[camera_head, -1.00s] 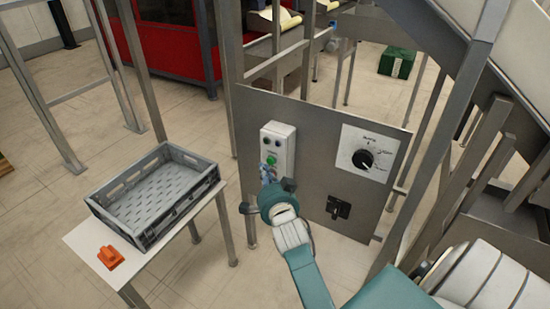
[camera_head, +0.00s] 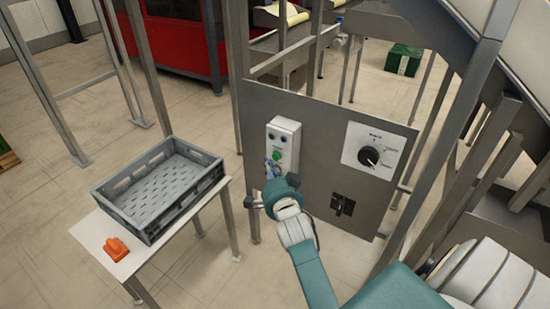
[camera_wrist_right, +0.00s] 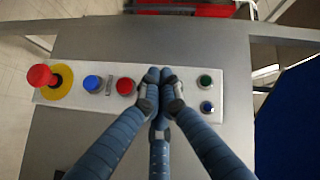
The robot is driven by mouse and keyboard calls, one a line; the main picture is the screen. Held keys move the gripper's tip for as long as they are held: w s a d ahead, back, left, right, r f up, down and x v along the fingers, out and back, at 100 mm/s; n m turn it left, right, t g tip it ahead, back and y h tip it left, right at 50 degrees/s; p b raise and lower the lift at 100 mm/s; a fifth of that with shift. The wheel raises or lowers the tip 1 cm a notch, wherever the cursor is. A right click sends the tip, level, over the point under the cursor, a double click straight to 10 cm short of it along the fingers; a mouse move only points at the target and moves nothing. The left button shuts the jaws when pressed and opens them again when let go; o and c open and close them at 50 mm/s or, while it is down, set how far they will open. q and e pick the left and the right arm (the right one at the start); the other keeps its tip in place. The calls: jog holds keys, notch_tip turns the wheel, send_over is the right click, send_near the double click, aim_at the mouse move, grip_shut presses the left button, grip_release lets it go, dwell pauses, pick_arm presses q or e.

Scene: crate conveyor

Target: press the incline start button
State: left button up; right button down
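A white button box (camera_head: 290,150) is mounted on a grey metal panel (camera_head: 310,120). In the head view a green button (camera_head: 277,156) shows on it, just above my right gripper's fingertips. My right gripper (camera_head: 272,167) is at the lower part of the box. In the right wrist view its fingers (camera_wrist_right: 160,77) are closed together and empty, in front of the middle of the box (camera_wrist_right: 65,97). A red button (camera_wrist_right: 126,86) is left of them, a small green button (camera_wrist_right: 206,81) right. What lies behind the fingertips is hidden; contact cannot be told. My left gripper is out of view.
A red mushroom button (camera_wrist_right: 40,76) on yellow and a blue button (camera_wrist_right: 93,84) share the box. A rotary dial (camera_head: 369,157) and a black switch (camera_head: 342,204) are on the panel. A grey crate (camera_head: 155,225) and orange object (camera_head: 116,249) are on a table to the left.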

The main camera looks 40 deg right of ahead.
jog(key=shift+d, duration=0.15)
dwell(0.3)
jog(key=shift+w+d, duration=0.15)
jog(key=shift+d, duration=0.15)
jog(key=shift+w+d+p, duration=0.15)
jog(key=shift+d+p, duration=0.15)
jog(key=shift+d, duration=0.05)
dwell(0.6)
dwell(0.4)
jog(key=shift+s+a, duration=0.3)
jog(key=shift+a, duration=0.45)
jog(key=shift+p, duration=0.3)
